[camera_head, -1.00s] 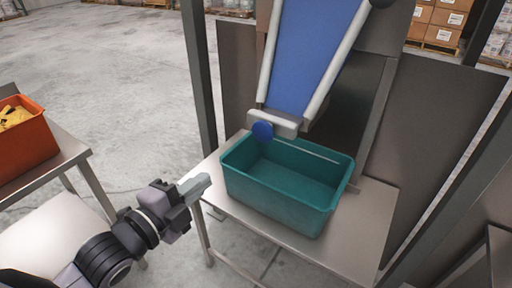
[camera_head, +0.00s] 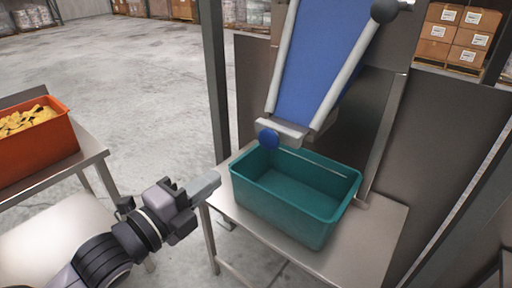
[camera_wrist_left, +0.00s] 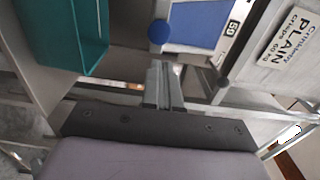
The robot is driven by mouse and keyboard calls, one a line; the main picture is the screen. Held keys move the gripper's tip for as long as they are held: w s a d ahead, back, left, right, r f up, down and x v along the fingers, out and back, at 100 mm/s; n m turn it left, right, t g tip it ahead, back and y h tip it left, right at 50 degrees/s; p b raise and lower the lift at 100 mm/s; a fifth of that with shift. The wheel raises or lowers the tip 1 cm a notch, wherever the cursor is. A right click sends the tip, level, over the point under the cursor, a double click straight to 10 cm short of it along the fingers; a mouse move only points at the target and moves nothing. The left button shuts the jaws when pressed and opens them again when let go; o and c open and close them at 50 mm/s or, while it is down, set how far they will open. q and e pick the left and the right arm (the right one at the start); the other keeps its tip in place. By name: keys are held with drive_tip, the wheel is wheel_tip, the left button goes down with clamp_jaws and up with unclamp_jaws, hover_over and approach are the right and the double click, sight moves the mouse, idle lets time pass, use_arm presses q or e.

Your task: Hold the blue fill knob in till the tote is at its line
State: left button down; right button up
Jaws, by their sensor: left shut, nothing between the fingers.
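The blue fill knob (camera_head: 268,138) is a round disc on the grey end piece at the foot of the blue chute (camera_head: 318,60). It also shows in the left wrist view (camera_wrist_left: 158,32), beyond my fingertips. The teal tote (camera_head: 296,222) stands on a steel table under the chute; its visible inside looks empty, and a pale line (camera_head: 312,162) shows on its far inner wall. My left gripper (camera_head: 208,186) is shut and empty, left of the tote and apart from the knob. It shows in the left wrist view (camera_wrist_left: 163,84) too. My right gripper is not in view.
An orange tote (camera_head: 35,148) with yellow packets sits on a table at the left. A dark post (camera_head: 214,80) stands behind the left side of the steel table (camera_head: 375,228). A sign reading "PLAIN" (camera_wrist_left: 288,38) shows in the left wrist view.

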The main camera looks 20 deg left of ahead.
sight(265, 138)
use_arm(q)
drive_tip(key=p+x, duration=0.1)
drive_tip(key=x, duration=1.3)
drive_tip(key=shift+p, duration=0.3)
drive_tip(key=shift+x, duration=1.65)
drive_tip(key=shift+r, duration=0.3)
idle(4.3)
